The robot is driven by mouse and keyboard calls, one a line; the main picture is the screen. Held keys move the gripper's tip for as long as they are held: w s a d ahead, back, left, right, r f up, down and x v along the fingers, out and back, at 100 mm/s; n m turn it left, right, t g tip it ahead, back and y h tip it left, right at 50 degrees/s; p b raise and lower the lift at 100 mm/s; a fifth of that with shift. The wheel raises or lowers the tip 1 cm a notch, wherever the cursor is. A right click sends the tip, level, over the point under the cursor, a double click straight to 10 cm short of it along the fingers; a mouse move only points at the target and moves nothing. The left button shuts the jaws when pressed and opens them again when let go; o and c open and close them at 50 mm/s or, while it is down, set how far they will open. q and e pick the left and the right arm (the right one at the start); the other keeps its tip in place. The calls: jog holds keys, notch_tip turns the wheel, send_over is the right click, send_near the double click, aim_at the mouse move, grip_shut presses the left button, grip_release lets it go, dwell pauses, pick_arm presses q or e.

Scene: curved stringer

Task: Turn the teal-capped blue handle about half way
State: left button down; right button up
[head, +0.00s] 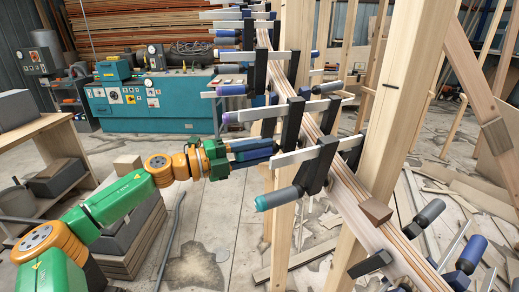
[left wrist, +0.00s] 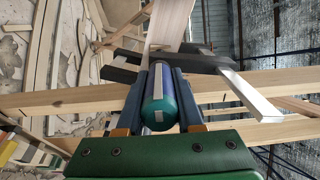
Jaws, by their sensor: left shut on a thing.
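My left gripper (head: 258,152) reaches in from the left in the head view. Its dark blue fingers, also in the left wrist view (left wrist: 160,70), lie on either side of a clamp handle and are shut on it. The left wrist view shows this blue handle (left wrist: 157,82) with its teal cap (left wrist: 159,118) toward the palm. White marks on the body and cap face the camera, roughly in line. The handle belongs to a bar clamp with black jaws (left wrist: 122,72). In the head view the fingers mostly hide the handle. My right gripper is in neither view.
The curved wooden stringer (head: 345,195) carries several clamps. Just below my gripper, another handle with a teal cap (head: 262,203) sticks out; a purple-capped one (head: 232,117) is above. A wooden post (head: 395,90) stands right. A teal machine (head: 150,105) is behind.

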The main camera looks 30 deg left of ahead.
aim_at(236, 158)
pick_arm(q)
jog(key=shift+r, duration=0.15)
jog(key=c, duration=0.6)
grip_release()
jog(key=shift+o, duration=0.3)
jog(key=shift+w+d, duration=0.1)
jog(key=s+a+f+b, duration=0.1)
jog(key=f+b, duration=0.1)
jog(key=b, duration=0.4)
jog(key=shift+s+a, duration=0.3)
jog(key=shift+s, duration=0.1)
jog(key=s+b, duration=0.1)
jog(key=b, duration=0.1)
jog(key=s+a+b, duration=0.1)
jog(key=b, duration=0.1)
jog(key=s+r+b, duration=0.1)
jog(key=b, duration=0.2)
jog(key=shift+a+r, duration=0.1)
jog(key=shift+a, duration=0.25)
jog(key=shift+s+a+r, duration=0.3)
jog(key=shift+s+a, duration=0.1)
jog(key=shift+s, duration=0.15)
